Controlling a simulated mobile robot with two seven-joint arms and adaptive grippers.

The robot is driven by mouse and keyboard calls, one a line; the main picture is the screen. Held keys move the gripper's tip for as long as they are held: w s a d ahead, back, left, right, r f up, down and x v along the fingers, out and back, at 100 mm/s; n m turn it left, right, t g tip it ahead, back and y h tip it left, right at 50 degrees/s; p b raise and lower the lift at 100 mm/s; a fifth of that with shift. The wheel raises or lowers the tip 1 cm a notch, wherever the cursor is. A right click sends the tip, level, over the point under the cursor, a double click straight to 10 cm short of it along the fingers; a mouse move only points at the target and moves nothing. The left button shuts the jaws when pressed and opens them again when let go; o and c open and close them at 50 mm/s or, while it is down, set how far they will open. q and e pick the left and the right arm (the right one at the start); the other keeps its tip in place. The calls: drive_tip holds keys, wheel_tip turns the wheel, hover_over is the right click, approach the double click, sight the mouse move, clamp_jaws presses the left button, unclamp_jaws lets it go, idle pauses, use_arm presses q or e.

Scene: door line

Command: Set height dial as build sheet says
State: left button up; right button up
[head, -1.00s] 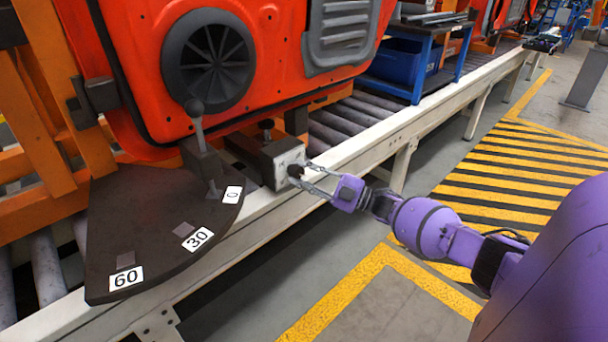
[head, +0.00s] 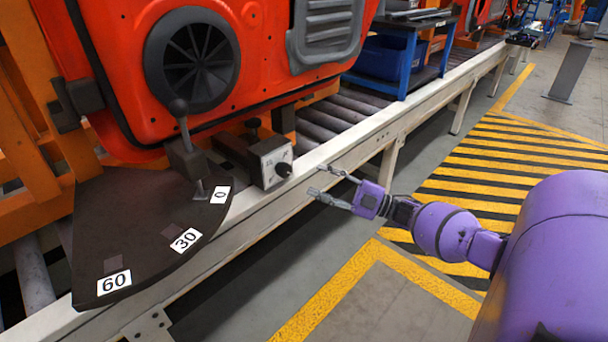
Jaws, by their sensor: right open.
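A small box with a pale front face carries the black height dial (head: 284,170), a round knob with markings around it that are too small to read. My right gripper (head: 322,182) is open and empty, its fingers pointing left toward the dial with a clear gap between. A dark plate (head: 140,230) to the left has labels 0, 30 and 60 and an upright lever (head: 184,140) standing near the 0 label. No build sheet can be made out. My left gripper is not in view.
An orange-red door panel (head: 110,60) with a black round speaker hangs behind the dial box. A pale conveyor rail (head: 350,145) runs beneath to the back right. A blue cart (head: 400,70) stands on the line. The striped floor at right is open.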

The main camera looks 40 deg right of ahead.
drive_tip(key=shift+v, duration=1.7)
drive_tip(key=shift+h, duration=0.3)
